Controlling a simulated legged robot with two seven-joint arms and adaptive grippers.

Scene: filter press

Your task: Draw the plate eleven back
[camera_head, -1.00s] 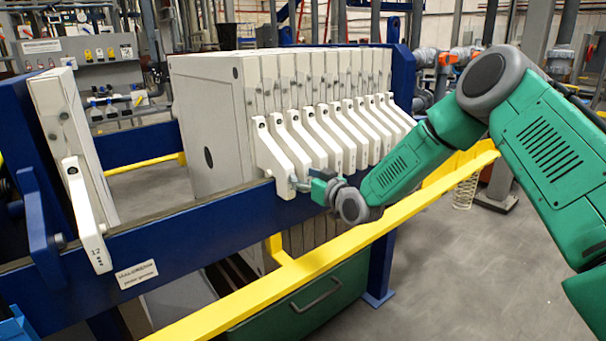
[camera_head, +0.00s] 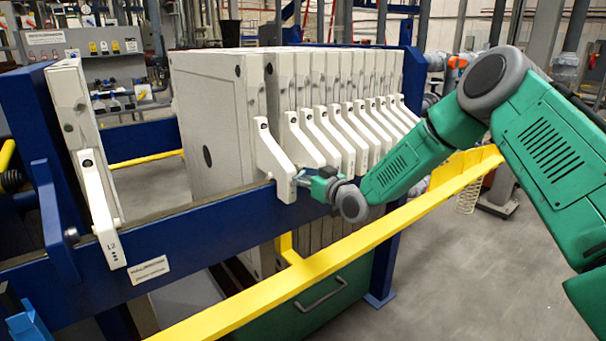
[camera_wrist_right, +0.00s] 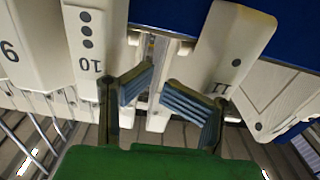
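Plate eleven (camera_head: 213,120) is the front plate of the stack. Its white handle (camera_head: 272,160) stands slightly apart from the handles behind it. In the right wrist view the handle marked 11 (camera_wrist_right: 232,45) is at right and the handle marked 10 (camera_wrist_right: 88,45) at left, with a gap between. My right gripper (camera_head: 303,181) is at the lower end of plate eleven's handle. In the wrist view its blue-padded fingers (camera_wrist_right: 168,95) are spread; the right finger overlaps the handle of 11, and contact is unclear. My left gripper is not in view.
Plate twelve (camera_head: 103,210) stands apart at the left, with open space between it and plate eleven. A blue side beam (camera_head: 200,232) runs under the handles. A yellow rail (camera_head: 350,250) crosses in front, below my right arm.

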